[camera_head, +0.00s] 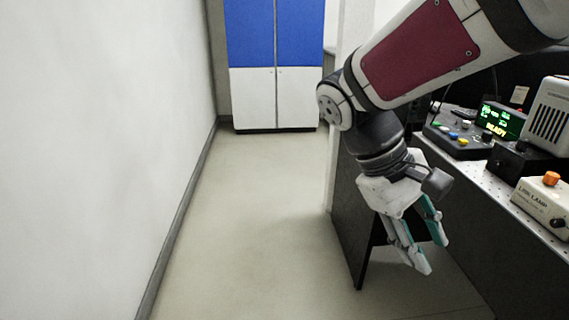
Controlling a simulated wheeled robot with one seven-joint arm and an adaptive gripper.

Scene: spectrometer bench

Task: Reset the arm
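My arm reaches in from the upper right, over the left end of the bench, and bends down at the wrist. My gripper (432,258) hangs pointing down in front of the bench's edge, above the floor. Its two white fingers with teal pads stand apart, and I see nothing between them. The arm hides part of the bench's left end and back.
The bench (487,188) at the right holds a control box with coloured buttons (458,139), a lit green display (501,119), a vented housing (550,118) and a lamp box (543,203). The floor (250,230) at left is clear to the blue-and-white cabinet (275,95).

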